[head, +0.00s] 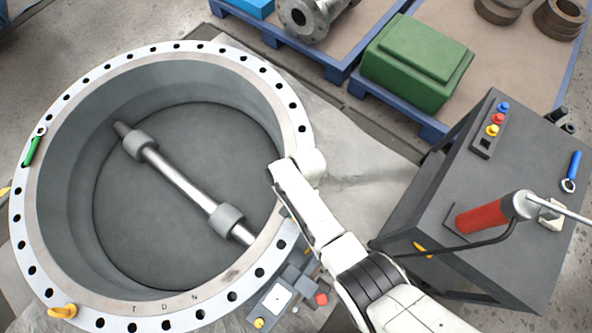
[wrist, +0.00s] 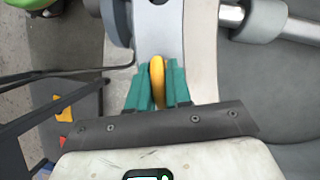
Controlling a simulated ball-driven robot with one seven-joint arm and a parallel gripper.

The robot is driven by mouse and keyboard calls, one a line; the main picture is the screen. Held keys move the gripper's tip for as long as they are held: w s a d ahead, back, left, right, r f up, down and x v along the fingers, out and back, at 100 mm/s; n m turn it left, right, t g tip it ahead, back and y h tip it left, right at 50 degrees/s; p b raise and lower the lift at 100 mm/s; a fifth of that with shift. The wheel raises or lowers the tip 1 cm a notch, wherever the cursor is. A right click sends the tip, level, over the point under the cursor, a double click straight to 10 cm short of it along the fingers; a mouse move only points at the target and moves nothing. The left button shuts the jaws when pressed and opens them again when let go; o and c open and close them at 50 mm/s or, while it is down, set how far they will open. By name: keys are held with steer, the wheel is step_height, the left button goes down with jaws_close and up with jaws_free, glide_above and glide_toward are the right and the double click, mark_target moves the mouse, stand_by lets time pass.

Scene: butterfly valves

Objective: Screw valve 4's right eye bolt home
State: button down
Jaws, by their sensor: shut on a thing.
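The valve (head: 160,180) is a large round body with a pale drilled flange (head: 262,72), a grey disc and a steel shaft (head: 185,185) across it. In the wrist view, my gripper (wrist: 160,88) has teal fingers shut on a yellow eye bolt (wrist: 157,72), with the flange (wrist: 158,35) just beyond it. The bolt's ring is seen edge-on between the fingers; its thread is hidden, so I cannot tell how deep it sits. In the head view my white arm covers the flange's right side and hides the gripper and this bolt. Another yellow eye bolt (head: 63,311) stands at the lower left flange.
A dark cart (head: 470,190) stands right of my arm, with a red cylinder (head: 482,216) and a blue-handled tool (head: 573,168) on top. A control box (head: 277,298) sits by the flange's lower right. A green-handled tool (head: 34,148) lies on the left rim.

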steer(key=c, duration=1.1)
jaws_free()
steer(key=p+v, duration=0.2)
steer(key=v, duration=0.9)
steer(key=shift+f, duration=0.1)
steer(key=s+d+r+n+t, duration=0.1)
steer(key=s+d, duration=0.2)
steer(key=d, duration=0.4)
steer(key=s+d+r+n+t, duration=0.1)
steer(key=s+d+r+t, duration=0.1)
steer(key=d, duration=0.6)
steer(key=s+d+r, duration=0.3)
steer(key=s, duration=0.1)
steer(key=s+d+r+n+t+h, duration=0.1)
steer(key=s+d+r, duration=0.3)
steer(key=s+d+r+t, duration=0.1)
steer(key=s+d+r, duration=0.2)
steer(key=s+r, duration=0.1)
steer(key=shift+s+d+h, duration=0.3)
steer(key=shift+h, duration=0.1)
